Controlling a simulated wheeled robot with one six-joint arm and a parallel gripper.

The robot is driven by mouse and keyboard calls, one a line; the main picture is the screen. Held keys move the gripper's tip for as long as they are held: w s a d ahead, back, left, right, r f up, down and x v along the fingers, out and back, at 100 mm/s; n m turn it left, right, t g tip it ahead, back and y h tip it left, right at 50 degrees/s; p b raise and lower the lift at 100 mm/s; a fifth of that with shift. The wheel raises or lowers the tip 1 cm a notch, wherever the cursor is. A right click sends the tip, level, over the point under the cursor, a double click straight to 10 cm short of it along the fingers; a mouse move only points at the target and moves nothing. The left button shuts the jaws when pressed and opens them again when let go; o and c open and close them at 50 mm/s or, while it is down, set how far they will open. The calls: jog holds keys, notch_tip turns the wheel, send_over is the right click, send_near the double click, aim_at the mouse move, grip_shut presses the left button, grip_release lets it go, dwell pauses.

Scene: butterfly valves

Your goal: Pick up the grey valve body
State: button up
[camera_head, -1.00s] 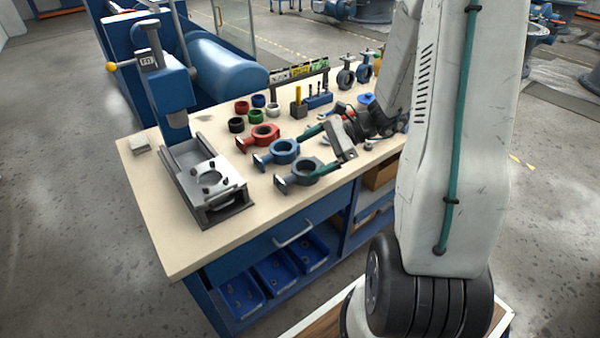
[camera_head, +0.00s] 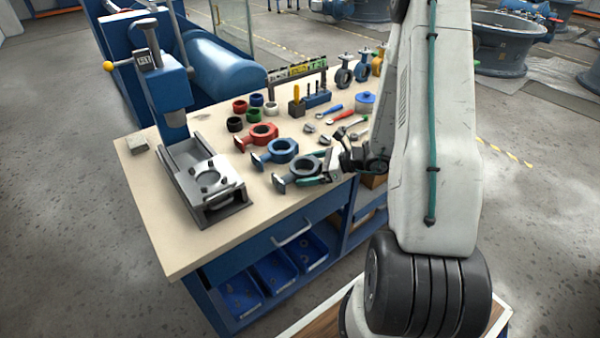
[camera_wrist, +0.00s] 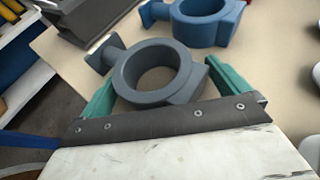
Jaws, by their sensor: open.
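The grey valve body (camera_head: 300,169) lies on the workbench near its front edge, a ring with a flanged neck pointing left. In the wrist view the grey valve body (camera_wrist: 151,75) sits between the two green fingers of my gripper (camera_wrist: 155,85), its neck towards the upper left. My gripper (camera_head: 318,170) is open, with one finger on each side of the ring. I cannot tell whether either finger touches it. The lower edge of the ring is close to the dark gripper base.
A blue valve body (camera_head: 282,151) lies just behind, with a red one (camera_head: 262,134) beyond it. A press fixture (camera_head: 208,180) stands at left. Several coloured rings, tools and a blue round container (camera_head: 365,103) are farther back. Blue bins (camera_head: 272,277) sit below the bench top.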

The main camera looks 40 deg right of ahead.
jog(key=shift+w+a+f, duration=0.15)
jog(key=shift+w+a, duration=0.05)
jog(key=c, duration=1.1)
